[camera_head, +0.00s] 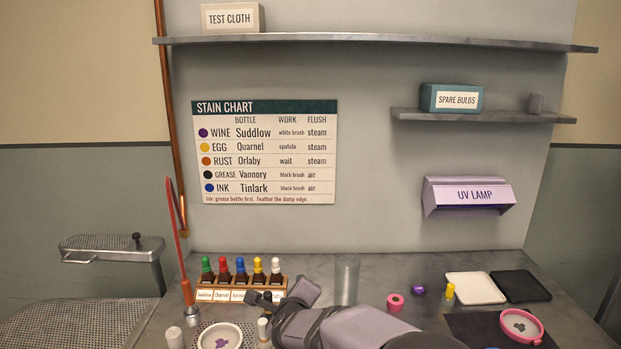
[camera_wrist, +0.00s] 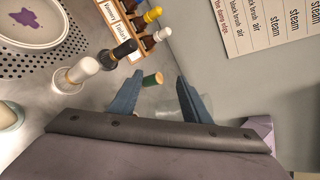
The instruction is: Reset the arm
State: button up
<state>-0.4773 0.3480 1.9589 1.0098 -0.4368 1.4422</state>
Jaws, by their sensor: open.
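My gripper (camera_wrist: 157,98) is open in the wrist view, its two blue-grey fingers apart with nothing held between them. In the head view my arm reaches in from the bottom middle, and its end is near the right side of the bottle rack (camera_head: 213,296). The rack holds several dropper bottles with green, red, blue, yellow and white caps. A small green-sided piece with a tan top (camera_wrist: 153,79) shows beyond the fingers in the wrist view; I cannot tell what it is.
A clear glass (camera_head: 346,280) stands right of the rack. A dish with a purple stain (camera_head: 220,338) and brush-like tools (camera_head: 263,330) are in front. Right are a pink roll (camera_head: 395,302), a white tray (camera_head: 475,288), a black tray (camera_head: 520,286) and a pink hoop (camera_head: 521,326).

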jog(key=s+d+f+n+g+p, duration=0.1)
jog(key=s+d+f+n+g, duration=0.1)
jog(key=s+n, duration=0.4)
jog(key=s+d+f+n+g+p, duration=0.1)
jog(key=s+d+n+g, duration=0.3)
jog(key=s, duration=0.5)
jog(key=s+d+f+n+g+p, duration=0.2)
jog(key=s+d+n+g+p, duration=0.1)
jog(key=s+d+n, duration=0.3)
jog(key=shift+s+d+f+n+y, duration=0.2)
jog(key=shift+s+n, duration=0.3)
jog(key=shift+n, duration=0.35)
jog(key=shift+s+d+f+n+y, duration=0.2)
jog(key=shift+s+n, duration=0.3)
jog(key=shift+n, duration=0.35)
jog(key=s+d+n+g+h+p, duration=0.1)
jog(key=s+d+n+g, duration=0.2)
jog(key=s, duration=0.8)
jog(key=d+n, duration=0.2)
jog(key=d, duration=0.1)
jog(key=shift+s+d+f+g+h, duration=0.15)
jog(key=shift+s+f+g+h, duration=0.15)
jog(key=shift+f+g, duration=0.1)
